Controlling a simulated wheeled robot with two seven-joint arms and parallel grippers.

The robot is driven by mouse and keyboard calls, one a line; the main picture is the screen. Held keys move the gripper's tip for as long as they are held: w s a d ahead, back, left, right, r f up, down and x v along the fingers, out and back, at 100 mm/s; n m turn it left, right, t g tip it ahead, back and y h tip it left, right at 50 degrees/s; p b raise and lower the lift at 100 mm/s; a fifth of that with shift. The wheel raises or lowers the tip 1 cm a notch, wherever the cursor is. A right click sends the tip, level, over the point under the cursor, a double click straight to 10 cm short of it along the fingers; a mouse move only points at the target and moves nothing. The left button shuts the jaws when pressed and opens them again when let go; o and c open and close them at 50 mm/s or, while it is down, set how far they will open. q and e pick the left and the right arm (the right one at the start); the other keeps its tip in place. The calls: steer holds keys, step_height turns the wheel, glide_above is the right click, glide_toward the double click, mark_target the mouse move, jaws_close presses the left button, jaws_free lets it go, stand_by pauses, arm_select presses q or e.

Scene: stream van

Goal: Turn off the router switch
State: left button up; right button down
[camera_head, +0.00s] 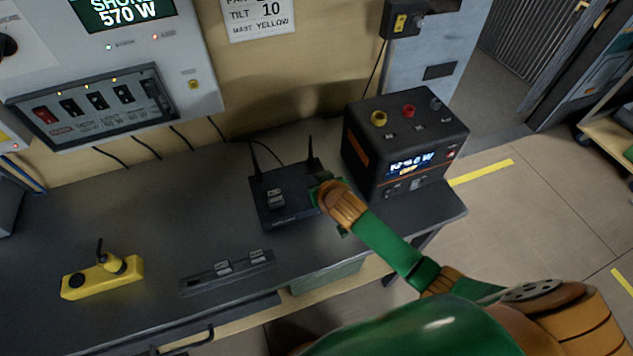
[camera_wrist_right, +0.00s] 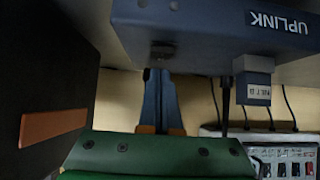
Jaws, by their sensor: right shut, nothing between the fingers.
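The black router (camera_head: 290,212) with two upright antennas stands at the back right of the bench. Small grey tags (camera_head: 275,198) sit on its top; I cannot make out its switch clearly in the head view. My right gripper (camera_head: 322,186) is at the router's right side, between it and the power unit. My right gripper's fingers (camera_wrist_right: 162,80) are shut and empty, close to that case. I cannot tell whether they touch it. The left gripper is out of view.
A black power unit (camera_head: 402,145) stands right of the router; its orange strip (camera_wrist_right: 53,127) shows in the right wrist view. A grey strip with tags (camera_head: 228,272) and a yellow block (camera_head: 102,280) lie on the bench. A switch panel (camera_head: 95,105) hangs on the wall.

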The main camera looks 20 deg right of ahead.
steer(key=r+p, duration=0.5)
steer(key=shift+w+d+r+p, duration=0.15)
steer(key=shift+w+r+p, duration=0.05)
steer(key=shift+p, duration=0.1)
steer(key=shift+s+a+r+b, duration=0.15)
steer(key=shift+s+r, duration=0.05)
steer(key=shift+s, duration=0.2)
steer(key=shift+s+a+r+b, duration=0.1)
steer(key=shift+s+r+b, duration=0.1)
steer(key=shift+s, duration=0.15)
steer(key=w+r+v, duration=0.1)
steer(key=v, duration=0.6)
steer(key=shift+d+r, duration=0.1)
steer(key=shift+r, duration=0.05)
steer(key=shift+s, duration=0.1)
